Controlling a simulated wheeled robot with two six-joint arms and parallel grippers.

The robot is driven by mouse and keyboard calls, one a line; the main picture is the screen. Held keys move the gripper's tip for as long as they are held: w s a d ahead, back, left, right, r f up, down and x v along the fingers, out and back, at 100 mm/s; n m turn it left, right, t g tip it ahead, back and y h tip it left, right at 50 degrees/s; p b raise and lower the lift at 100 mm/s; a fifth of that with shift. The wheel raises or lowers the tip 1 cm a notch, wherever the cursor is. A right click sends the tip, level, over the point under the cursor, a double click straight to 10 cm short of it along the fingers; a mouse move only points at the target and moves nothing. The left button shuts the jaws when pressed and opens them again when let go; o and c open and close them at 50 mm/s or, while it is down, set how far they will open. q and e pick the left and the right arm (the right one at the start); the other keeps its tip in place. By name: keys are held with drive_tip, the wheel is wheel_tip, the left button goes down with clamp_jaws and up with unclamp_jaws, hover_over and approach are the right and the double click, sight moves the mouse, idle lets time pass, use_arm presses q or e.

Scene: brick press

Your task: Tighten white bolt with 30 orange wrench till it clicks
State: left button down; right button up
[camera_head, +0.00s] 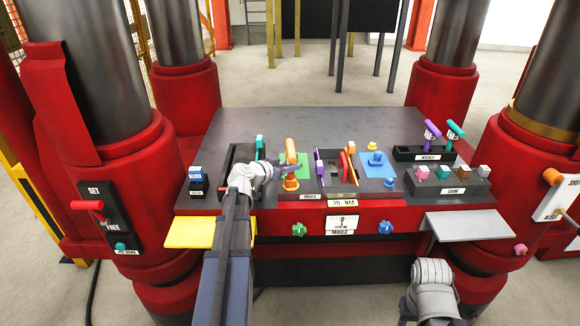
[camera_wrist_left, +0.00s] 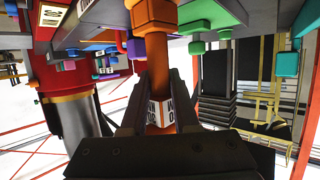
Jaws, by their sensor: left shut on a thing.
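The orange wrench (camera_head: 291,152) stands upright by the green plate (camera_head: 302,168) on the press table in the head view. In the left wrist view the orange wrench (camera_wrist_left: 157,55) shows as a thick shaft with a wide collar, with a white label (camera_wrist_left: 161,110) between the fingers. My left gripper (camera_head: 276,168) reaches in from the left and is shut on the wrench; its fingers also show in the wrist view (camera_wrist_left: 160,100). I cannot make out the white bolt. Of my right arm only the wrist shows, low right in the head view; its gripper is out of sight.
An orange knob (camera_head: 290,183) sits at the green plate's front. A rack (camera_head: 447,185) holds several coloured blocks. Red press columns flank the table. The table's back is clear.

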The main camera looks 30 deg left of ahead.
use_arm(q)
drive_tip(key=shift+w+a+m+h, duration=0.15)
drive_tip(key=shift+a+m+h, duration=0.1)
drive_tip(key=shift+m+h, duration=0.4)
drive_tip(key=shift+m+g+h, duration=0.4)
drive_tip(key=shift+m+h, duration=0.15)
drive_tip(key=shift+h, duration=0.2)
drive_tip(key=shift+d, duration=0.2)
drive_tip(key=shift+a, duration=0.1)
drive_tip(key=shift+w+a+m+g+h, duration=0.15)
drive_tip(key=shift+m+g+h, duration=0.35)
drive_tip(key=shift+m+h, duration=0.4)
drive_tip(key=shift+s+d+m+g+h, duration=0.2)
drive_tip(key=shift+s+m+g+h, duration=0.1)
drive_tip(key=shift+m+h, duration=0.15)
drive_tip(key=shift+w, duration=0.1)
